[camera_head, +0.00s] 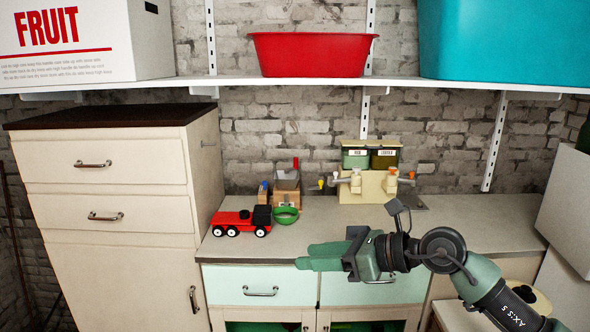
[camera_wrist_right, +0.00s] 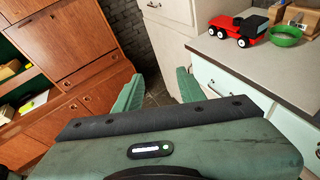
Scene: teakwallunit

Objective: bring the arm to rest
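My right arm comes in from the lower right in the head view. Its green gripper (camera_head: 318,257) points left, in front of the counter's mint drawers. In the right wrist view the two fingers of the gripper (camera_wrist_right: 159,88) stand apart with nothing between them, and the floor and brick wall show through the gap. My left gripper is in neither view.
The counter (camera_head: 330,218) bears a red toy truck (camera_head: 238,221), a green bowl (camera_head: 286,215) and a drink dispenser (camera_head: 369,183). A cream cabinet (camera_head: 110,206) stands left. A shelf (camera_head: 220,83) holds a red tub (camera_head: 312,54). A wooden wall unit (camera_wrist_right: 65,50) shows in the wrist view.

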